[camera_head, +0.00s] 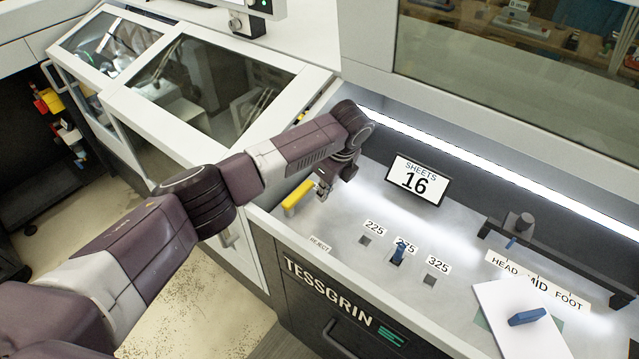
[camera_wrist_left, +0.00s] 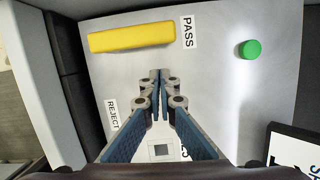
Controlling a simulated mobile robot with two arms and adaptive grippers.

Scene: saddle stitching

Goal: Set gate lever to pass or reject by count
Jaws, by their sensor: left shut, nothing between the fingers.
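The yellow gate lever (camera_head: 298,198) is at the left end of the machine's lit bay. It also shows in the left wrist view (camera_wrist_left: 130,37), where its right end lies beside the PASS label (camera_wrist_left: 188,32). The REJECT label (camera_wrist_left: 112,115) is apart from it, lower left. The count display (camera_head: 418,180) reads SHEETS 16. My left gripper (camera_head: 323,192) is just right of the lever. In the left wrist view its fingertips (camera_wrist_left: 160,73) are together and empty, with a gap between them and the lever. My right gripper is not in view.
A green button (camera_wrist_left: 250,49) sits right of the PASS label. A blue peg (camera_head: 398,252) stands at the 275 position between the 225 and 325 holes. A white board (camera_head: 510,335) with a blue handle lies at the right. The bay's front wall bounds the space.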

